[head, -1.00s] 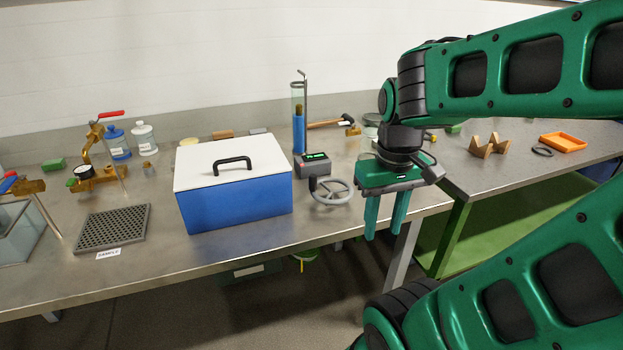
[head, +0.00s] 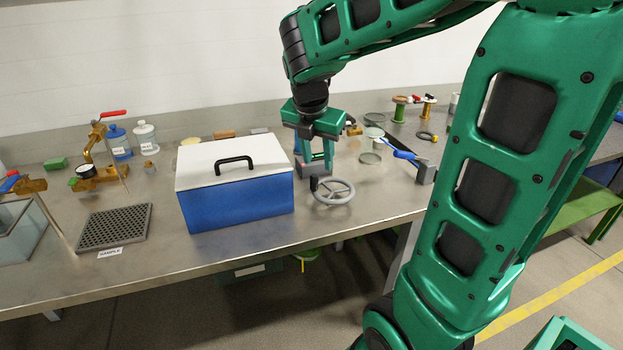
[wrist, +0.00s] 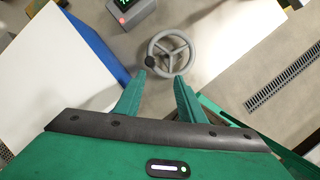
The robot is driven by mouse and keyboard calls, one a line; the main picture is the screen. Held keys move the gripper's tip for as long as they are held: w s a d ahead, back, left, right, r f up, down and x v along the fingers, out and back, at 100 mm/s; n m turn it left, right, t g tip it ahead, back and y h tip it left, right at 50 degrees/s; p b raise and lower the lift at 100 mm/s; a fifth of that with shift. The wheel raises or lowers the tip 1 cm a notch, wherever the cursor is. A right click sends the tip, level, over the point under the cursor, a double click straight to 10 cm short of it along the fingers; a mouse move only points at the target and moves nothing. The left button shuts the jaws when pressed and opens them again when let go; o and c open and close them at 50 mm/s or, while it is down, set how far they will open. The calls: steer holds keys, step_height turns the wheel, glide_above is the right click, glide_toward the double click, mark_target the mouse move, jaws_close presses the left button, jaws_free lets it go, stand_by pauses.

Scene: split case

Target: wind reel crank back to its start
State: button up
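A grey spoked handwheel (head: 336,203) with a black crank knob (head: 313,184) stands near the table's front edge, right of the blue case. In the wrist view the wheel (wrist: 172,51) lies just beyond my fingertips, its knob (wrist: 150,62) on the lower left of the rim. My gripper (head: 314,160) points down above and behind the wheel in the head view. Its fingers (wrist: 160,78) are apart with nothing between them, and the knob appears near the left fingertip. A small grey box with a green display (wrist: 128,10) stands by the wheel, partly hidden by the gripper in the head view.
The blue case (head: 240,204) with a white handled lid is close on the left. Two spools (head: 399,109), a blue-handled tool (head: 402,154) and glass dishes (head: 370,158) are on the right. The table front before the wheel is clear.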

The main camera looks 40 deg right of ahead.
mark_target(313, 176)
steer(key=w+f+n, duration=0.1)
steer(key=f, duration=0.2)
steer(key=w+d+f, duration=0.1)
steer(key=w+f, duration=0.1)
steer(key=f, duration=0.1)
steer(key=w+d+f+n, duration=0.1)
steer(key=f, duration=0.2)
steer(key=shift+w+d+f+n, duration=0.2)
steer(key=shift+w+f+n, duration=0.1)
steer(key=shift+w+f, duration=0.05)
steer(key=shift+c, duration=0.6)
jaws_close()
